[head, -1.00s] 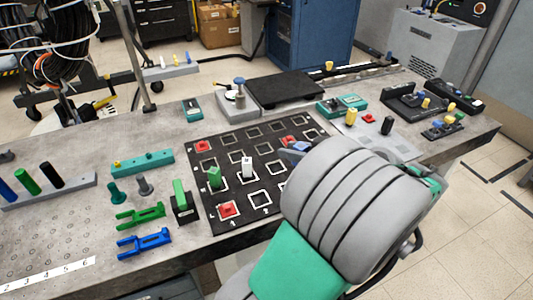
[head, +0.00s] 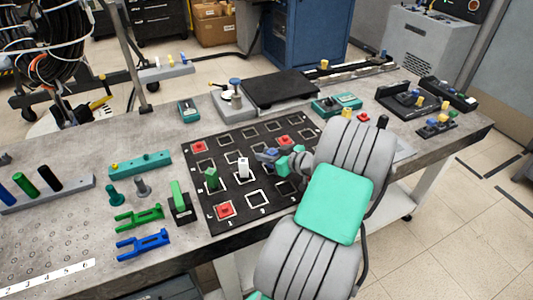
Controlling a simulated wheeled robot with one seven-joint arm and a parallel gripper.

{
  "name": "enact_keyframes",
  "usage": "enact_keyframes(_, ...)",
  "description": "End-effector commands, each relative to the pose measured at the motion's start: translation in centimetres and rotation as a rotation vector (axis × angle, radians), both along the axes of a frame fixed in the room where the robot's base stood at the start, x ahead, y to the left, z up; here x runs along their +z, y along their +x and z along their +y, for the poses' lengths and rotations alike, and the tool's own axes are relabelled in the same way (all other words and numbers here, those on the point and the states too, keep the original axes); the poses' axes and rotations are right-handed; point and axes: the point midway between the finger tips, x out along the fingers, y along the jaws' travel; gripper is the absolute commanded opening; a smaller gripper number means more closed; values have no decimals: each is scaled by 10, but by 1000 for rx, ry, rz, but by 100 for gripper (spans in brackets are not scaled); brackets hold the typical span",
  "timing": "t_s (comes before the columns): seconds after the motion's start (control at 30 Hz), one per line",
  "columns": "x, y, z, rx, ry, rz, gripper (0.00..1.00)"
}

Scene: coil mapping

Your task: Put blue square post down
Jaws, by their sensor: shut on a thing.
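My gripper (head: 267,156) is over the black mat (head: 224,151) with white square outlines, right of its middle. It is shut on the blue square post (head: 271,152), of which only a small blue part shows between the fingers. I cannot tell whether the post's underside touches the mat. My wrist and arm hide the mat's right part.
A white post (head: 243,167) stands just left of my gripper and a green post (head: 211,178) further left. Red pieces sit on the mat at back left (head: 198,147), front left (head: 224,209) and behind my gripper (head: 284,141). Empty outlined squares show along the back.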

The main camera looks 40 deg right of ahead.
Motion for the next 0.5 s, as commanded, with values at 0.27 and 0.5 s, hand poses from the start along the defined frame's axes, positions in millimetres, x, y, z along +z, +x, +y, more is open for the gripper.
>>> enact_keyframes(0.27,-3,0,0,0,-1,-1,0)
enact_keyframes(0.5,-1,0,0,1,0,0,44)
